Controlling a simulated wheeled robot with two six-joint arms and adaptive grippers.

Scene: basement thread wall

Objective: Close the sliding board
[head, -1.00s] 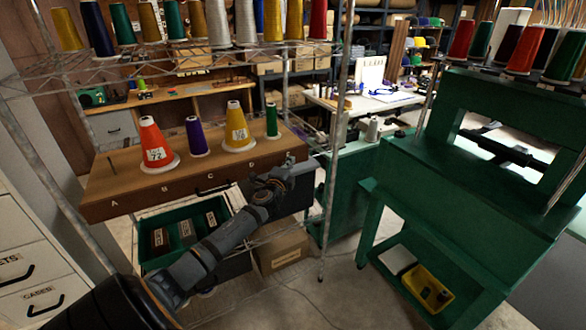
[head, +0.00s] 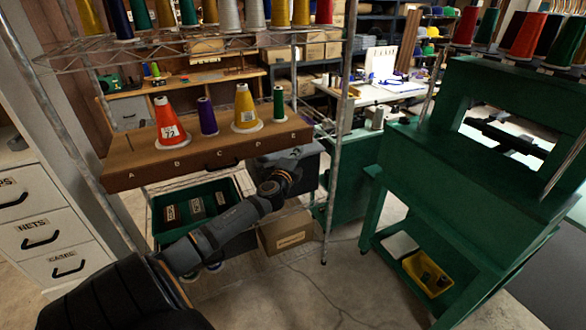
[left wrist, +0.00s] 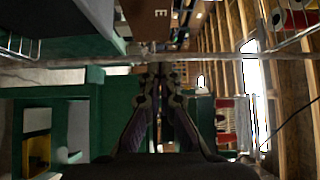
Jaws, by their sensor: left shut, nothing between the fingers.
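My left gripper (head: 304,152) is at the board's right end, below and near the letter E, partly hard to make out against the dark background. In the left wrist view my fingers (left wrist: 160,80) are together and empty, and the board's E-marked face (left wrist: 161,14) is just above them. Touch cannot be told. My right gripper is not in view.
A green bin (head: 160,237) with labelled blocks and a cardboard box (head: 287,235) sit below the board. A rack post (head: 337,160) stands right of my gripper. White drawers (head: 30,228) are at left, a green machine (head: 440,170) at right.

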